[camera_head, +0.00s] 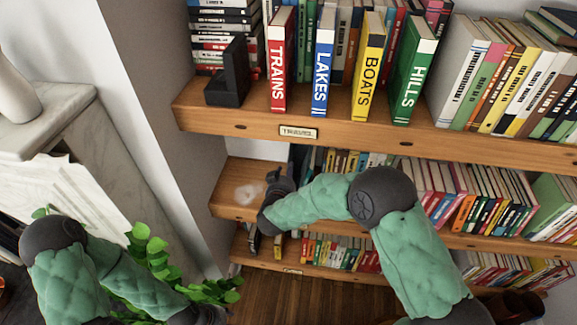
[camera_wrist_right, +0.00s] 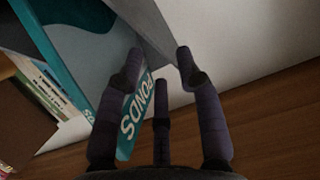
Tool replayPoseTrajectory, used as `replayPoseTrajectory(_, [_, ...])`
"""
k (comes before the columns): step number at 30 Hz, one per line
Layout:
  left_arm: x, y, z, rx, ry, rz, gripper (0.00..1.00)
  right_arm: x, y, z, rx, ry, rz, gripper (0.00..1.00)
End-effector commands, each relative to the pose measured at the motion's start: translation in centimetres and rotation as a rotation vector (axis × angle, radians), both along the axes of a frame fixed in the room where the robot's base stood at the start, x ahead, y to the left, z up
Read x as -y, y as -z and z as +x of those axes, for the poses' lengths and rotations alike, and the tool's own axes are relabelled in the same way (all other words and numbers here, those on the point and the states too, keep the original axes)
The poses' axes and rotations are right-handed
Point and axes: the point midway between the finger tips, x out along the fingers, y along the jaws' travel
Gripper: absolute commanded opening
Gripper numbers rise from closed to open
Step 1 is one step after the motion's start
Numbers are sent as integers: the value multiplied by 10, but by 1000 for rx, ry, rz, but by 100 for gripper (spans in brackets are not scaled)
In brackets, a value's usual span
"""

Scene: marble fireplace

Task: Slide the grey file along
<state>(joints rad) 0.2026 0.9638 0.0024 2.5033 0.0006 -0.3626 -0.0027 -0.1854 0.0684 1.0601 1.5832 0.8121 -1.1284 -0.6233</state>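In the right wrist view, a flat grey panel (camera_wrist_right: 148,22), which looks like the grey file, stands at the top centre, just beyond my fingertips. A teal book (camera_wrist_right: 130,125) lettered PONDS shows between my left and middle fingers. My right gripper (camera_wrist_right: 160,62) has its fingers spread, with the grey panel's lower end near the gap between the tips; I cannot tell whether they touch.
The middle shelf (camera_head: 232,200) is bare at its left end. The upper shelf (camera_head: 350,127) overhangs it, holding a dark bookend (camera_head: 230,78) and several titled books. A green plant (camera_head: 150,250) and a marble mantel (camera_head: 50,120) are at left.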

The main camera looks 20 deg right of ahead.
Motion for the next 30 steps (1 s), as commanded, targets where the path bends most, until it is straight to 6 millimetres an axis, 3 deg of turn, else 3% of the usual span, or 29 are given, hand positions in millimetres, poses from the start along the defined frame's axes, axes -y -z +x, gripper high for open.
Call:
replayPoseTrajectory(6, [0, 0, 0, 0, 0, 0, 40, -18, -12, -33, 1, -2, -1, 36])
replayPoseTrajectory(12, [0, 0, 0, 0, 0, 0, 40, -25, -17, -48, 0, 0, -1, 36])
replayPoseTrajectory(30, [0, 0, 0, 0, 0, 0, 40, -25, -17, -50, -1, 1, -1, 36])
